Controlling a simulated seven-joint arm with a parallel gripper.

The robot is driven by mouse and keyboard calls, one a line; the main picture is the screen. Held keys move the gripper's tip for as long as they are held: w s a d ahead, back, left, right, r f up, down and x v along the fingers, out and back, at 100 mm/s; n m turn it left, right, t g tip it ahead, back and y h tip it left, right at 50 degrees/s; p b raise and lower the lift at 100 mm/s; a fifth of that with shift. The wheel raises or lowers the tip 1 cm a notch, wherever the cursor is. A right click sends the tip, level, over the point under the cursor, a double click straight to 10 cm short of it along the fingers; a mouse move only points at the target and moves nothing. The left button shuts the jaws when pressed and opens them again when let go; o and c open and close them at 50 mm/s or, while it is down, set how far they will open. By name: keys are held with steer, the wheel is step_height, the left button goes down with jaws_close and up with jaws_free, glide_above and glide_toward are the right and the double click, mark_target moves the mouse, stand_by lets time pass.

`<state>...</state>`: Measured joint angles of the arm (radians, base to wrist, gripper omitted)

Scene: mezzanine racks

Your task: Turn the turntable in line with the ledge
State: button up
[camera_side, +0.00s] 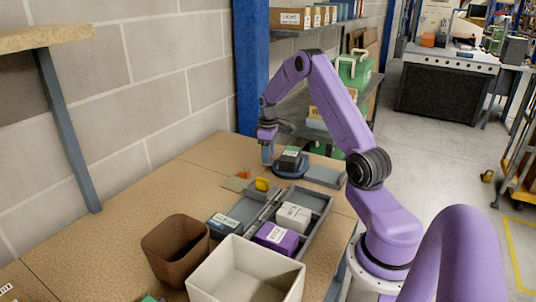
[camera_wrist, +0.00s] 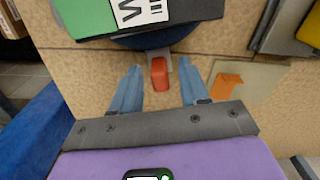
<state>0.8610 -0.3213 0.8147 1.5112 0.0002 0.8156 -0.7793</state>
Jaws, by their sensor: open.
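The turntable (camera_side: 289,172) is a dark blue disc on the bench. A green and black box with a white label (camera_side: 291,156) sits on it. In the wrist view the turntable's edge (camera_wrist: 150,41) shows at the top, and a red handle (camera_wrist: 159,75) on a grey stub sticks out from it. My gripper (camera_side: 267,161) is at the turntable's near-left side. In the wrist view its blue fingers (camera_wrist: 158,70) are apart, one on each side of the red handle, with gaps visible. A flat grey slab (camera_side: 325,177), perhaps the ledge, lies right of the turntable.
A grey divided tray (camera_side: 322,202) holds several boxes in front. A brown bin (camera_side: 176,247) and a cream bin (camera_side: 245,270) stand nearer. A yellow piece (camera_side: 262,184) and an orange piece (camera_wrist: 227,83) lie close by. A blue post (camera_side: 250,70) rises behind. The bench's left side is clear.

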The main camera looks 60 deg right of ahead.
steer(key=shift+f, duration=0.2)
jaws_close()
